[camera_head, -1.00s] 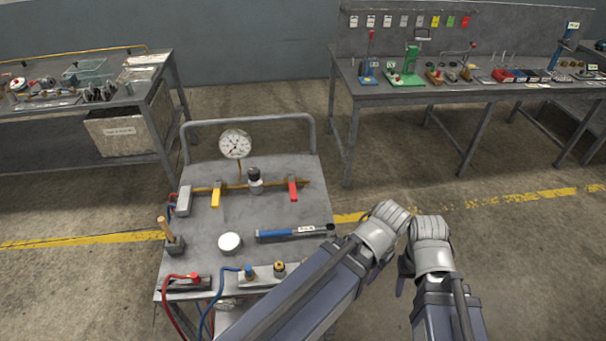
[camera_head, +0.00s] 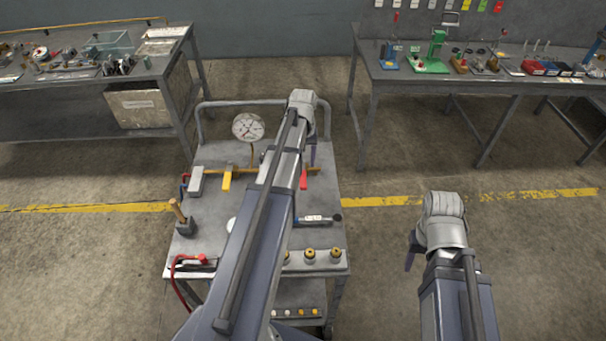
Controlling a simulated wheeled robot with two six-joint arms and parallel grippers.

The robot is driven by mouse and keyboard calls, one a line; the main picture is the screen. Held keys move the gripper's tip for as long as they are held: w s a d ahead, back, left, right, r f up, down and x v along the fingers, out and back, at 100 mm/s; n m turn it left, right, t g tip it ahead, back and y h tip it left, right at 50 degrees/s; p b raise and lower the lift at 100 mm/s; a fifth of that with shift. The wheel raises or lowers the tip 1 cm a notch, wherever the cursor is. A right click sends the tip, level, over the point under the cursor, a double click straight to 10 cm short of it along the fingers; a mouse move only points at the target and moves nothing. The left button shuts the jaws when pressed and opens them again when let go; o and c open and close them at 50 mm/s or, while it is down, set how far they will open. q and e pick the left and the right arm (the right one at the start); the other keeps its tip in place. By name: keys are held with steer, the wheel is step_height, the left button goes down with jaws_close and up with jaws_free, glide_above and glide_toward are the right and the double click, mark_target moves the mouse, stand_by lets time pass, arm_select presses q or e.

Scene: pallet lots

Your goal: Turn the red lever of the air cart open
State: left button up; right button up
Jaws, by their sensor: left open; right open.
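The air cart (camera_head: 210,240) stands in front of me, with a brass pipe along its back part. The red lever (camera_head: 304,180) sits at the right end of that pipe, partly covered by my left arm. A yellow lever (camera_head: 227,178) stands further left on the same pipe. My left gripper (camera_head: 311,152) reaches over the cart's back right part, just beyond and above the red lever, and looks apart from it. It is open and seems empty. My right gripper (camera_head: 411,257) is open to the right of the cart, over the floor.
A round gauge (camera_head: 248,126) rises behind the pipe, near the cart's rear handle (camera_head: 203,122). Benches stand behind on both sides; the floor right of the cart is clear.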

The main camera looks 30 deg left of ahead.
mark_target(303, 179)
arm_select(q)
steer(key=shift+f+b, duration=3.95)
steer(key=shift+b, duration=0.05)
steer(key=shift+c, duration=0.2)
jaws_close()
